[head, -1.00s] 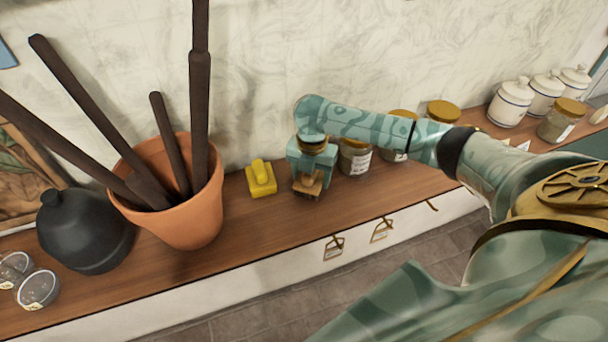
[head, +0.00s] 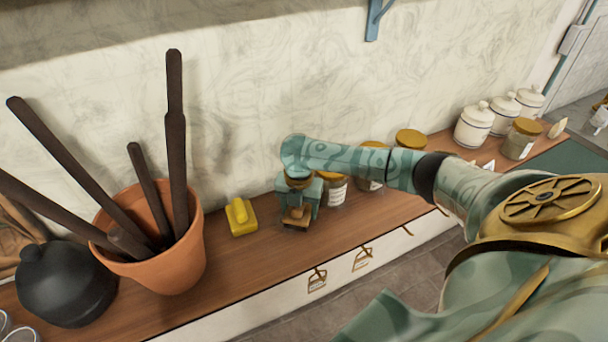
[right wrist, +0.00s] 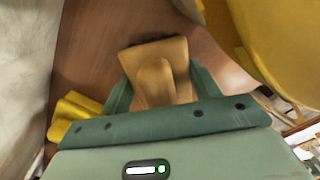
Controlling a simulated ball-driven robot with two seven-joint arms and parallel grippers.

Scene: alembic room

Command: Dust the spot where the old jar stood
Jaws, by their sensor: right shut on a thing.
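My right gripper (head: 297,212) is shut on a tan wooden block with a raised rounded grip (right wrist: 157,78). It points down at the wooden shelf (head: 240,261), between a yellow block with a raised grip (head: 241,217) and a glass jar with a gold lid (head: 335,190). I cannot tell whether the held block touches the shelf. The yellow block also shows at the left of the right wrist view (right wrist: 72,116). No separate dust patch can be made out; the gripper hides the wood beneath it. My left gripper is out of view.
A terracotta pot (head: 168,262) with dark rods and a black vessel (head: 65,285) stand to the left. More gold-lidded jars (head: 411,140) and white canisters (head: 473,127) stand to the right. The wall is close behind.

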